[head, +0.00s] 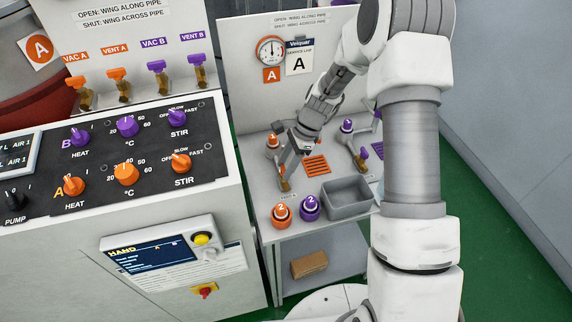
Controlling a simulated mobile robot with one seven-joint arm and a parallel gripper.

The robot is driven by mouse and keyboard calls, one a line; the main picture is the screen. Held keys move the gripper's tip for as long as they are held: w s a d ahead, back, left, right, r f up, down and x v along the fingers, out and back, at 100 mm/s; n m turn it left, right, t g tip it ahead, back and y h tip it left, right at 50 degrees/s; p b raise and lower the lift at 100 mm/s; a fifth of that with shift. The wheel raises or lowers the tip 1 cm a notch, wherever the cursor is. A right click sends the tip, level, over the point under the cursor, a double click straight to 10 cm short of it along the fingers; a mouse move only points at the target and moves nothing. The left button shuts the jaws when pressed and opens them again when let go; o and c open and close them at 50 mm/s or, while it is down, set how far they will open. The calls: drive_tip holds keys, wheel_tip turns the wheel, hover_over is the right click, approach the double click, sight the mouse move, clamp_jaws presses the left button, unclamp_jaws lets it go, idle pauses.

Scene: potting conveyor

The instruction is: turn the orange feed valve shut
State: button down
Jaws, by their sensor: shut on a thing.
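My gripper (287,172) reaches down over the left part of the bench in the head view. It is shut at a small brass valve body (284,186), which stands where the orange feed valve is. The valve's orange wing is hidden by the gripper, so I cannot tell whether it lies along or across the pipe. A matching valve with a purple wing (362,155) stands farther right on the bench.
Orange-capped (281,213) and purple-capped (309,207) bottles stand at the bench's front, beside a grey bin (347,198). An orange grid (316,166) lies right of the gripper. A control console (120,160) stands left. A gauge (270,50) is on the back panel.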

drive_tip(key=n, duration=0.2)
drive_tip(key=n+g, duration=0.1)
drive_tip(key=n, duration=0.1)
drive_tip(key=shift+w+n+g+h, duration=0.15)
drive_tip(key=shift+n+g+h, duration=0.15)
drive_tip(key=shift+n+h, duration=0.1)
drive_tip(key=n+g+h, duration=0.1)
drive_tip(key=n, duration=0.3)
drive_tip(key=shift+a+n, duration=0.1)
drive_tip(key=shift+n, duration=0.2)
drive_tip(key=n+h, duration=0.1)
drive_tip(key=n, duration=0.1)
drive_tip(key=n+h, duration=0.1)
drive_tip(key=n, duration=0.1)
drive_tip(key=shift+w+a+g+b, duration=0.1)
drive_tip(key=shift+a+g+b, duration=0.05)
drive_tip(key=shift+g+b, duration=0.25)
drive_tip(key=shift+a+n+h, duration=0.1)
drive_tip(key=shift+n+h, duration=0.6)
drive_tip(key=shift+n, duration=1.4)
drive_tip(key=shift+c, duration=1.5)
unclamp_jaws()
